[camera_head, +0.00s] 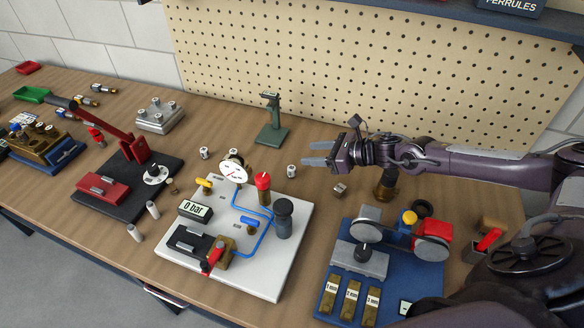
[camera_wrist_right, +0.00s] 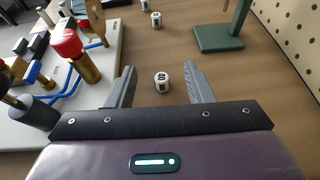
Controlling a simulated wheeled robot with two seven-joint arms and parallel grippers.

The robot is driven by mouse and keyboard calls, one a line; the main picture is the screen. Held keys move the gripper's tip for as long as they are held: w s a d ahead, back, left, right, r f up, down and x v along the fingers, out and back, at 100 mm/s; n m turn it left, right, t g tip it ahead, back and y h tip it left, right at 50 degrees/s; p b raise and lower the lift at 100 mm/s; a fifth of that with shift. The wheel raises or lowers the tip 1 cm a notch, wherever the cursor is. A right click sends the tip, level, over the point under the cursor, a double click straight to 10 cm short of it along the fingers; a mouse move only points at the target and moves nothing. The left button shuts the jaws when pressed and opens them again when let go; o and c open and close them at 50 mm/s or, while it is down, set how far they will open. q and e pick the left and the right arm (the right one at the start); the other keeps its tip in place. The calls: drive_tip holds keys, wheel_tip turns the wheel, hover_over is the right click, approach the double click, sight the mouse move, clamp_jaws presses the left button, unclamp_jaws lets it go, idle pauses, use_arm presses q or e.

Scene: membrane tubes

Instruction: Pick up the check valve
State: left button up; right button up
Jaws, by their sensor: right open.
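A small pale cylinder with a dark mark on top (camera_wrist_right: 162,82) stands upright on the bench, framed between my right fingers in the wrist view. It appears to be the one below my fingertips in the head view (camera_head: 291,170). I cannot tell for certain that it is the check valve, as similar small cylinders stand nearby. My right gripper (camera_head: 305,153) is open and empty, above the bench and beyond the white board; its two fingers also show in the wrist view (camera_wrist_right: 160,68). My left gripper is not in view.
A white board (camera_head: 272,285) with gauge, blue tubing and red knob is close by. A green stand (camera_head: 272,130) stands behind, near the pegboard (camera_head: 370,60). Other small cylinders (camera_head: 204,153) (camera_head: 340,189) stand around. A blue base (camera_head: 395,285) with fittings is at front right.

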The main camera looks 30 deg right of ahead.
drive_tip(key=p, duration=0.1)
approach(294, 168)
drive_tip(key=x, duration=0.3)
drive_tip(key=shift+w+a+f, duration=0.2)
drive_tip(key=shift+a+f, duration=0.05)
drive_tip(key=shift+a, duration=0.05)
drive_tip(key=shift+w+a+f, duration=0.3)
drive_tip(key=shift+w, duration=0.1)
drive_tip(key=shift+w+a+p, duration=0.2)
drive_tip(key=shift+p, duration=0.1)
drive_tip(key=p+x, duration=0.1)
drive_tip(key=x, duration=0.4)
drive_tip(key=shift+w+a+f, duration=0.1)
drive_tip(key=shift+w+a, duration=0.05)
clamp_jaws()
